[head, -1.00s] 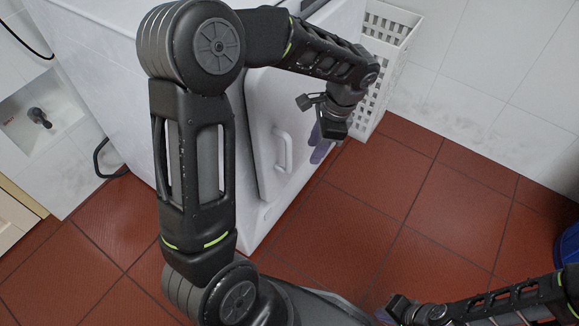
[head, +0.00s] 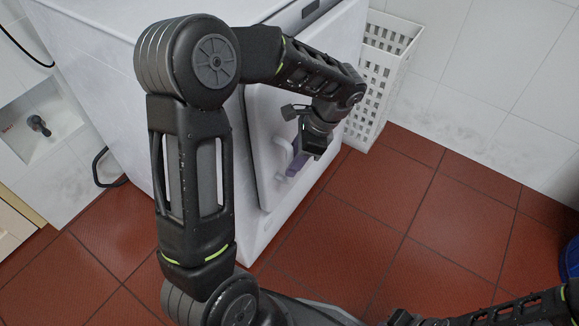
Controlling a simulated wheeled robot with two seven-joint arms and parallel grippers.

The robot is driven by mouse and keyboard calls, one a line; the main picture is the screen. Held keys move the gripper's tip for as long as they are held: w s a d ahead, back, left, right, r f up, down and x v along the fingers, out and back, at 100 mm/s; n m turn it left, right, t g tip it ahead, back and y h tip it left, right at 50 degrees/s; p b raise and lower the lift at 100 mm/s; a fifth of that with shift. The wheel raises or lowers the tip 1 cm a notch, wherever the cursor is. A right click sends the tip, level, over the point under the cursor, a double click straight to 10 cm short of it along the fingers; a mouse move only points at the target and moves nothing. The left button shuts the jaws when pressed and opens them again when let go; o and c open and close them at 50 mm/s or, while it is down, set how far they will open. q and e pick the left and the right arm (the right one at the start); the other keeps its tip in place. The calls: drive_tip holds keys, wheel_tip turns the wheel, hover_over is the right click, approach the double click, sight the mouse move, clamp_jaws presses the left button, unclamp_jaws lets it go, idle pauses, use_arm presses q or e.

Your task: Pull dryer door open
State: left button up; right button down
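The dryer (head: 110,75) is a white machine at the upper left of the head view. Its square white door (head: 262,120) looks closed, flush with the front. A pale vertical handle (head: 282,158) is on the door, partly hidden by my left gripper. My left gripper (head: 294,165) is at the handle, with its purple-grey fingers pointing down beside or over it. I cannot tell whether the fingers touch the handle or how far apart they are.
A tall white perforated basket (head: 378,75) stands against the tiled wall, right of the dryer. The red tile floor (head: 400,210) in front of the door is clear. A blue object (head: 571,262) shows at the right edge. My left arm covers part of the dryer.

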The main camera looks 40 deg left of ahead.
use_arm(q)
drive_tip(key=shift+x, duration=1.3)
clamp_jaws()
idle(0.5)
